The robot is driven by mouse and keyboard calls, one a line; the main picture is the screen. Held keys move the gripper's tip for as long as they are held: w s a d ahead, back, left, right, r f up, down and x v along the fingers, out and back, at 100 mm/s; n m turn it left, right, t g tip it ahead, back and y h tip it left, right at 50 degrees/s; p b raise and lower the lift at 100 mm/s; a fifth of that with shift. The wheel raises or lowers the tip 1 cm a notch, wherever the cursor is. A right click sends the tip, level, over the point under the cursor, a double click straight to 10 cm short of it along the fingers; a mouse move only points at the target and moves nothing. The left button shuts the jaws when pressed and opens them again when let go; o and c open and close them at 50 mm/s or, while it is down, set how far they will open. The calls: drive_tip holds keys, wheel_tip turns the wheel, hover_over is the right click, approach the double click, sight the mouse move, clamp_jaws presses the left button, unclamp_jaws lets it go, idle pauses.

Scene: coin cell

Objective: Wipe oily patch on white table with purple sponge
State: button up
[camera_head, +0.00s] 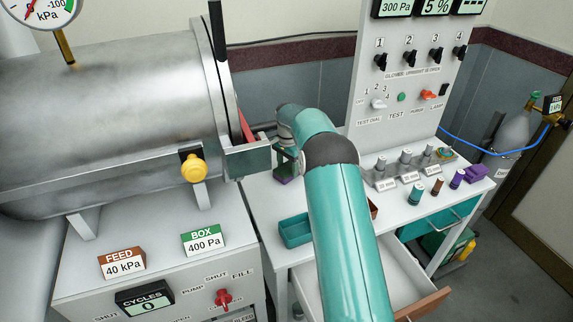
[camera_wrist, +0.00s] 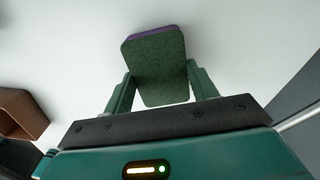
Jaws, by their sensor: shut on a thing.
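The sponge (camera_wrist: 155,60) has a dark green scouring face and a purple edge. It sits between the two fingers of my gripper (camera_wrist: 160,85) in the wrist view, which is shut on it. In the head view my gripper (camera_head: 287,163) is over the left part of the white table (camera_head: 262,203), with a bit of the purple sponge (camera_head: 284,180) showing below it. The white surface (camera_wrist: 235,40) fills much of the wrist view. Contact between sponge and table cannot be told. I cannot make out an oily patch; my arm hides part of the table.
A teal tray (camera_head: 295,233) stands near the table's front, and an open drawer (camera_head: 400,270) juts out below. A brown box (camera_wrist: 20,112) is at the wrist view's left. Small bottles (camera_head: 417,194) and a purple block (camera_head: 477,172) stand right. The steel chamber (camera_head: 110,120) is left.

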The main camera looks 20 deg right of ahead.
drive_tip(key=shift+r, duration=0.1)
drive_tip(key=shift+r, duration=2.95)
drive_tip(key=shift+r, duration=0.1)
wheel_tip(320, 180, up, 3)
drive_tip(key=shift+f, duration=0.1)
